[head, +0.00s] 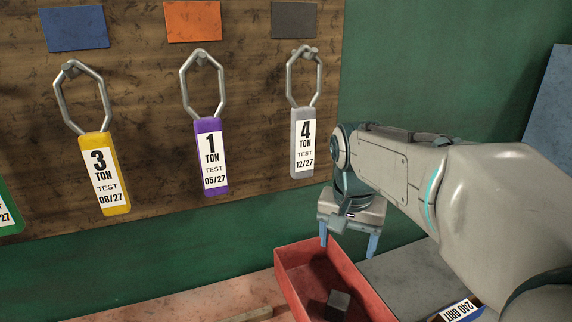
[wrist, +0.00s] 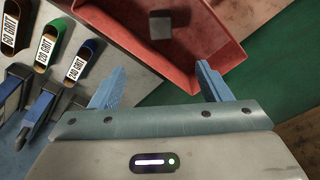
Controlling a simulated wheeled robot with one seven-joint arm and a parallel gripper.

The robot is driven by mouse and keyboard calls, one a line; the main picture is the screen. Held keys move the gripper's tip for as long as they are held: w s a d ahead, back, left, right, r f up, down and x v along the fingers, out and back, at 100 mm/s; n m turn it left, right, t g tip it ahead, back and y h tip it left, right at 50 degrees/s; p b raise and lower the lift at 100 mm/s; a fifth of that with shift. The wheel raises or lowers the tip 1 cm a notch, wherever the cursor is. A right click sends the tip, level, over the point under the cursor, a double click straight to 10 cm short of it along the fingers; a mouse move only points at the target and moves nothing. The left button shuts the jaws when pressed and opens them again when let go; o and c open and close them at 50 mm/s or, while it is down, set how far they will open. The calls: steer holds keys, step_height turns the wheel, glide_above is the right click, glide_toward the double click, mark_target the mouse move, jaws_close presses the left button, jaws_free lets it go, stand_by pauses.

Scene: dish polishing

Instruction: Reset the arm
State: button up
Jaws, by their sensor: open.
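My gripper (head: 348,240) hangs from my arm in the right half of the head view, fingers pointing down, above the back part of a red tray (head: 300,291). Its two blue fingers are apart with nothing between them. In the wrist view my gripper (wrist: 155,85) is also open and empty, and the red tray (wrist: 120,45) lies beyond the fingertips. A small dark grey block (head: 338,304) lies in the tray, clear of the fingers; it also shows in the wrist view (wrist: 160,25).
A wooden board (head: 250,120) carries hanging tags: yellow (head: 120,205), purple (head: 213,188) and grey (head: 303,174), with a green one cut off at left. Grit-labelled tools, including a 240 GRIT one (wrist: 78,62), lie beside the tray on a grey surface (head: 395,275).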

steer(key=s+f+n+t, duration=0.1)
steer(key=s+f+n, duration=0.4)
steer(key=s+f, duration=0.3)
steer(key=s, duration=0.4)
steer(key=shift+d+t+y, duration=0.25)
steer(key=shift+t+y, duration=0.05)
steer(key=shift+t, duration=0.1)
steer(key=shift+s, duration=0.1)
